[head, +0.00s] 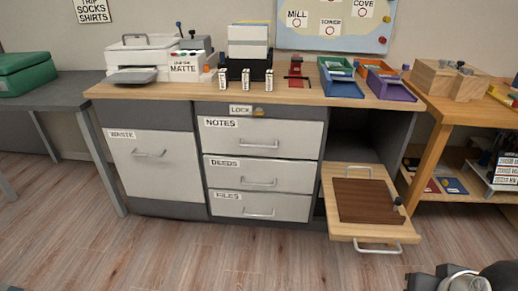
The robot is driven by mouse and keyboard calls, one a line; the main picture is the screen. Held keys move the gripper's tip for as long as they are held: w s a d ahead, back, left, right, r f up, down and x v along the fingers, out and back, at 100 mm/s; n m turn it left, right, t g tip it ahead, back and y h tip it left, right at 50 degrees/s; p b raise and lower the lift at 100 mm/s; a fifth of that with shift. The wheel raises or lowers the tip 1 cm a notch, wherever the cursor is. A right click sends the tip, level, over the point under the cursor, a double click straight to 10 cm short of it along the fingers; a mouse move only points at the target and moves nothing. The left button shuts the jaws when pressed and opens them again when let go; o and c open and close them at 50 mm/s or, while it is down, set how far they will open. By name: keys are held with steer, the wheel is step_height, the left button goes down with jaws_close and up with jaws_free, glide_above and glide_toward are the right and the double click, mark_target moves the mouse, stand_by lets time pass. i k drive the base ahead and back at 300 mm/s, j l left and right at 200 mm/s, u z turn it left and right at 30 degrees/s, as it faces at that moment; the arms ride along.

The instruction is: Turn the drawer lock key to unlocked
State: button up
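The drawer lock with its small brass-yellow key (259,112) is on the dark strip above the top drawer, just right of the LOCK label (240,110). It is too small to tell which way the key is turned. Below it, the NOTES drawer (290,137), DEEDS drawer (290,173) and FILES drawer (280,205) are all shut. Part of my arm shows at the bottom right edge, well away from the lock. My gripper's fingers do not show.
A wooden pull-out board (341,224) with a brown slatted piece (370,201) juts from the right of the desk. The WASTE front (135,170) is shut. The desktop holds a printer (140,58), bins and small boxes. Floor (190,255) before the drawers is clear.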

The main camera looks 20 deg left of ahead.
mark_target(259, 112)
steer(key=i+j+u, duration=0.2)
steer(key=i, duration=0.25)
steer(key=u, duration=1.45)
